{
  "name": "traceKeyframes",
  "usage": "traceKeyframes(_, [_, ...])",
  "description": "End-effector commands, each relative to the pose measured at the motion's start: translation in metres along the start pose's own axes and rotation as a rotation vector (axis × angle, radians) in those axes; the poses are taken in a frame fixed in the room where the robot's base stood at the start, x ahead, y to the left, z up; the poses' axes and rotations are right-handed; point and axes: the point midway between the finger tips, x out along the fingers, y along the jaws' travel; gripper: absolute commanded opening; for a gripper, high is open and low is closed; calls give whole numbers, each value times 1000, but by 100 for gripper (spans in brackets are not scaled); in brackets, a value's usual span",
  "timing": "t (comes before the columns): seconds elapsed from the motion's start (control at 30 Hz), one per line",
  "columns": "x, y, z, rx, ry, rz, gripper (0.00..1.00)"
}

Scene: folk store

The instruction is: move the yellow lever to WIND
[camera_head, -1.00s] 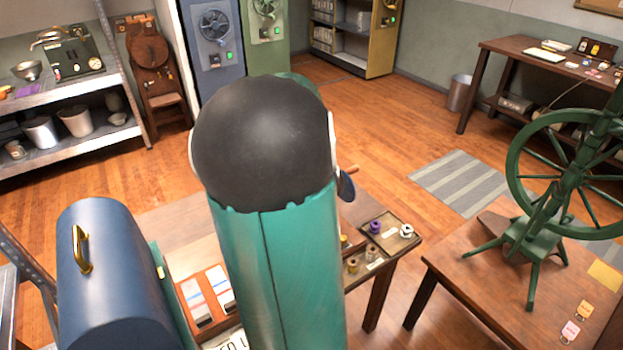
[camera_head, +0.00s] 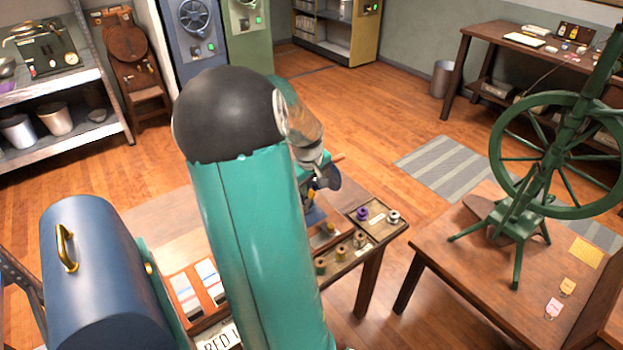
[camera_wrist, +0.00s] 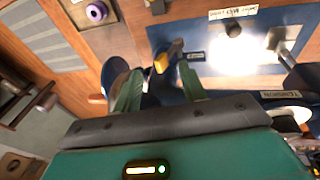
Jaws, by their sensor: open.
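In the wrist view, the yellow lever (camera_wrist: 161,63) is a small yellow tip on a dark arm over the blue plate of a machine. My gripper (camera_wrist: 159,72) is open, with one green finger on each side of the yellow tip. I cannot tell whether either finger touches it. A small white label (camera_wrist: 195,56) sits to the right of the lever, too small to read. A label reading TENSION (camera_wrist: 290,95) is farther right. In the head view, my arm hides most of the machine and the lever.
A tray (camera_head: 372,228) with spools stands on the bench's right side. A blue domed case (camera_head: 95,275) with a brass handle is at the left. A green spinning wheel (camera_head: 560,155) stands on the right table. The wooden floor between is mostly clear.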

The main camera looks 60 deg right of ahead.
Motion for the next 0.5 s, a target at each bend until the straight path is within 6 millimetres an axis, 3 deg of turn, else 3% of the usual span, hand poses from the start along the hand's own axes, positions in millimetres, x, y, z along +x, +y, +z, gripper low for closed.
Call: traceKeyframes(0.5, [31,0,0,0,1,0,42])
